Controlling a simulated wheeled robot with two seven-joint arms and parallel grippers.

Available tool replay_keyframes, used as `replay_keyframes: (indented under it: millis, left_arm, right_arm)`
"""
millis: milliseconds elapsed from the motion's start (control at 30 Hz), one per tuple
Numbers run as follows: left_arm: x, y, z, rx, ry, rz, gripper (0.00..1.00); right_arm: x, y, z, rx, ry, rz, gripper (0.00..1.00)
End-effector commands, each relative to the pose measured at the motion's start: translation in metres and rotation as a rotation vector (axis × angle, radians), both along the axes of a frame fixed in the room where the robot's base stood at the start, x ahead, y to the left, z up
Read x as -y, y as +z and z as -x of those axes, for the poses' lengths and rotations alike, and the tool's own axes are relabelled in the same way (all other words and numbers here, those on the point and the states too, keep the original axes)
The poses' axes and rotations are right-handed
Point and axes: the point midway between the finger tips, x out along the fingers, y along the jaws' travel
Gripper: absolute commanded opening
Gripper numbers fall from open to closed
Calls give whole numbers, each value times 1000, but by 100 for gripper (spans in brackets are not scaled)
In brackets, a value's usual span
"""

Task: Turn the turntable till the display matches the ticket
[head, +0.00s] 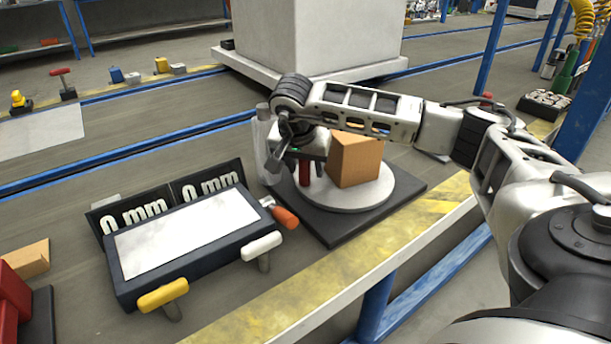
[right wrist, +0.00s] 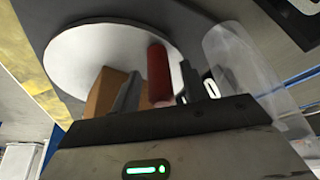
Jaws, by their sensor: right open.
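The turntable (head: 345,198) is a pale round disc on a dark square base (head: 335,235). It carries a brown block (head: 356,160) and an upright red post (head: 305,174) near its left edge. In the right wrist view the red post (right wrist: 158,70) shows between the fingers of my right gripper (right wrist: 160,92), which is open. In the head view my right gripper (head: 297,163) is over the disc's left side, left of the block; contact with the post cannot be told. The display (head: 165,200) has two panels, each reading "0 mm". I cannot pick out a ticket. My left gripper is out of view.
A clear cylinder (head: 264,145) stands close behind my right gripper. The bench's striped front edge is near.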

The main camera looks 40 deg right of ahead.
Motion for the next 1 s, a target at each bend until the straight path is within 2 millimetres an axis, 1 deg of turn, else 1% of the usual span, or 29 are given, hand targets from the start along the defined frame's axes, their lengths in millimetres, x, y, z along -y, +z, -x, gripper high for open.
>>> replay_keyframes:
  millis: [33,133,300,467,500,567,600,633,833,1000]
  left_arm:
    - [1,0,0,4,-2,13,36]
    - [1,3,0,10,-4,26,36]
    - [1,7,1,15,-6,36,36]
    - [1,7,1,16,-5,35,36]
    - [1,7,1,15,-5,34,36]
    - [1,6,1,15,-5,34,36]
    - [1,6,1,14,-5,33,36]
    - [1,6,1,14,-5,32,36]
    - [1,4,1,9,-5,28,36]
    - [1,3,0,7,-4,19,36]
  right_arm:
    - [2,-7,-1,-1,0,0,45]
    - [4,-12,-2,-1,0,0,45]
    - [5,-14,-3,0,1,0,45]
    - [4,-13,-3,0,1,0,45]
    - [4,-13,-3,0,1,0,34]
    - [4,-13,-3,0,1,0,17]
    - [4,-13,-3,0,1,0,6]
    - [4,-13,-3,0,1,0,0]
    - [4,-13,-3,0,4,0,0]
    - [-1,-12,-4,-1,32,-1,0]
